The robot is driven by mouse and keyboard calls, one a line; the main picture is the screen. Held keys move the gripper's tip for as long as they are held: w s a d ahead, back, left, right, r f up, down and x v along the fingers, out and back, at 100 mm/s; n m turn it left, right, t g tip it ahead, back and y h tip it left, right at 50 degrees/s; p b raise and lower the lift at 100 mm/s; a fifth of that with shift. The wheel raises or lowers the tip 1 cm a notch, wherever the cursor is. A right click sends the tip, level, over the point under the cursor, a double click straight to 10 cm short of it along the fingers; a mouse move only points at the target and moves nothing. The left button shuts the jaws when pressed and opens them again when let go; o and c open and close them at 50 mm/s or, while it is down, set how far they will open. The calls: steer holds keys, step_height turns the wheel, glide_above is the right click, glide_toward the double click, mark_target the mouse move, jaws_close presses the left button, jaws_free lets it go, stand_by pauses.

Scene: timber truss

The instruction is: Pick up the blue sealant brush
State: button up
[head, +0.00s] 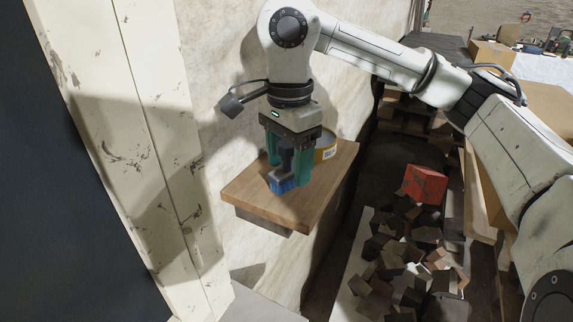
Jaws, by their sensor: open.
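The blue sealant brush (282,186) stands on a small brown wooden shelf (310,206), with blue bristles at the bottom and a dark handle above. My gripper (288,173) points straight down over it. Its two teal fingers are open, one on each side of the brush's dark handle. I cannot tell whether either finger touches the brush. The upper part of the handle is partly hidden by the gripper.
A yellow can (326,148) with a white label stands on the shelf just behind my gripper. A cream post (150,150) rises at the left. A red block (425,184) and a pile of dark wood offcuts (405,250) lie below right. The shelf's front right is clear.

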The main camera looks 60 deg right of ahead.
steer(key=shift+c, duration=0.5)
jaws_close()
steer(key=shift+r, duration=0.15)
steer(key=shift+r, duration=0.25)
step_height(320, 180, up, 2)
steer(key=shift+r+b, duration=0.1)
steer(key=shift+b, duration=0.25)
steer(key=s+a+r+b, duration=0.3)
steer(key=s+a+r, duration=0.1)
steer(key=s+r, duration=0.6)
steer(key=s, duration=0.3)
steer(key=shift+s, duration=0.25)
